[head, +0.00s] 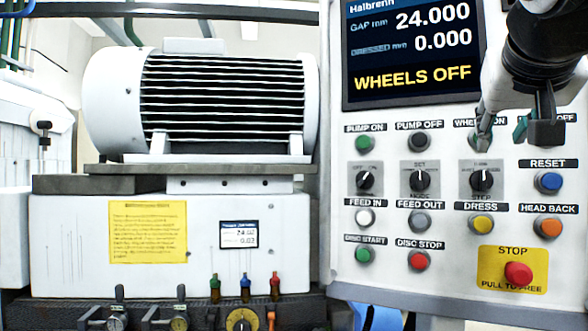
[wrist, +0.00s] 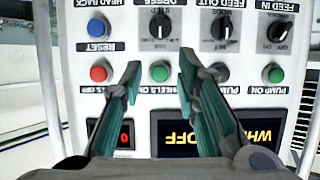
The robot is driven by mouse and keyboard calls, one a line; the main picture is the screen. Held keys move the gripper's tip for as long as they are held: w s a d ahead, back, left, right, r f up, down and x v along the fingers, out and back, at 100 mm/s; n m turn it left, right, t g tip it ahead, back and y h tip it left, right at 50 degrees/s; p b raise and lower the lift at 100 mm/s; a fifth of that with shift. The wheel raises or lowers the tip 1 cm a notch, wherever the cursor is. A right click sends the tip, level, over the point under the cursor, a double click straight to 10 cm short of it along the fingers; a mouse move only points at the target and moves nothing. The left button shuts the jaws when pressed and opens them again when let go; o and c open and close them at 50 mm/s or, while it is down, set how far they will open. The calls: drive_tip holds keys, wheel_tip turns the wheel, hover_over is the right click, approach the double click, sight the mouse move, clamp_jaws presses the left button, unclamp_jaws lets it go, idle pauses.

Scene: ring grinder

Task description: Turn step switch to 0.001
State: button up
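The step switch (head: 481,180) is a black rotary knob on a grey plate, the right one of three on the white panel, with a partly readable STEP label below it. Its pointer looks roughly upright, but the position marks are too blurred to read. In the upside-down wrist view the same knob (wrist: 160,28) lies ahead, beyond the gap between the fingertips. My gripper (wrist: 160,60) is open and empty, with teal-padded fingers apart. In the head view my gripper (head: 512,133) is in front of the panel, above and right of the knob, partly covering the wheel buttons' row.
The DRESS button (head: 481,224) is just below the knob, the mode switch (head: 420,181) to its left, and the blue RESET button (head: 548,181) to its right. A red STOP button (head: 518,272) is lower right. The display (head: 413,50) reads WHEELS OFF.

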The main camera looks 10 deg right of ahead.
sight(485, 166)
drive_tip(key=x, duration=1.2)
drive_tip(key=shift+w+d+f+p, duration=0.1)
drive_tip(key=shift+w+f+p, duration=0.1)
drive_tip(key=shift+p, duration=0.15)
drive_tip(key=shift+s, duration=0.1)
clamp_jaws()
